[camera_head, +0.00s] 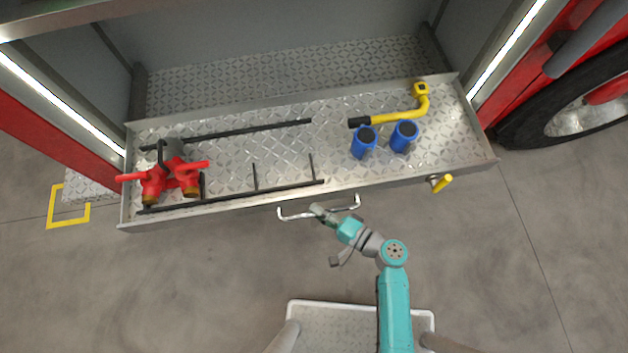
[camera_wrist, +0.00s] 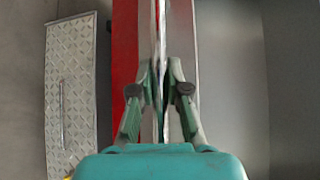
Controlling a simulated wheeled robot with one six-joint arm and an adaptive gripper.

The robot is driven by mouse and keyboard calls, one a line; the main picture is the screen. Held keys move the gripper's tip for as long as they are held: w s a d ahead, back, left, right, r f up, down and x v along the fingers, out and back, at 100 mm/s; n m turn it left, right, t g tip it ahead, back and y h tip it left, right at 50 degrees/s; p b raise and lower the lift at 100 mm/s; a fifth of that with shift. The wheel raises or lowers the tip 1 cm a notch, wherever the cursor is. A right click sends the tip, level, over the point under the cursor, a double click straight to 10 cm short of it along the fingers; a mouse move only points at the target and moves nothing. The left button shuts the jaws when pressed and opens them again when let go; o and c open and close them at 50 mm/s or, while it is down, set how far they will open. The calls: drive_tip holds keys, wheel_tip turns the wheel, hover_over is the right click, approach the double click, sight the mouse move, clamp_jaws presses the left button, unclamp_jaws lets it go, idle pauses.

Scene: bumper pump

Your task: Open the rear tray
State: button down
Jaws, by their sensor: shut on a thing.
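The tray (camera_head: 405,179) is a metal diamond-plate drawer. It stands out from the grey compartment in the vehicle's side. A pale bar handle (camera_head: 290,215) runs along the middle of its front. My gripper (camera_head: 318,209) is at this handle, near its middle, and is shut on it. In the wrist view my gripper's fingertips (camera_wrist: 161,77) close about a thin bright vertical edge. The handle itself is hard to make out there.
The tray holds a red valve fitting (camera_head: 170,180), dark rods (camera_head: 240,133), two blue cylinders (camera_head: 363,143) and a yellow-ended tool (camera_head: 400,115). A yellow-tipped latch (camera_head: 441,183) juts from the front right. A tyre (camera_head: 570,105) stands at right. Floor (camera_head: 200,280) in front is clear.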

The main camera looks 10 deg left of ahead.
drive_tip(key=s+d, duration=0.2)
drive_tip(key=s, duration=0.6)
drive_tip(key=shift+s+d, duration=0.25)
drive_tip(key=shift+s, duration=0.1)
drive_tip(key=c, duration=1.1)
unclamp_jaws()
drive_tip(key=shift+c, duration=0.2)
drive_tip(key=shift+d, duration=0.15)
drive_tip(key=v, duration=1.1)
drive_tip(key=shift+s+d, duration=0.2)
drive_tip(key=shift+d, duration=0.05)
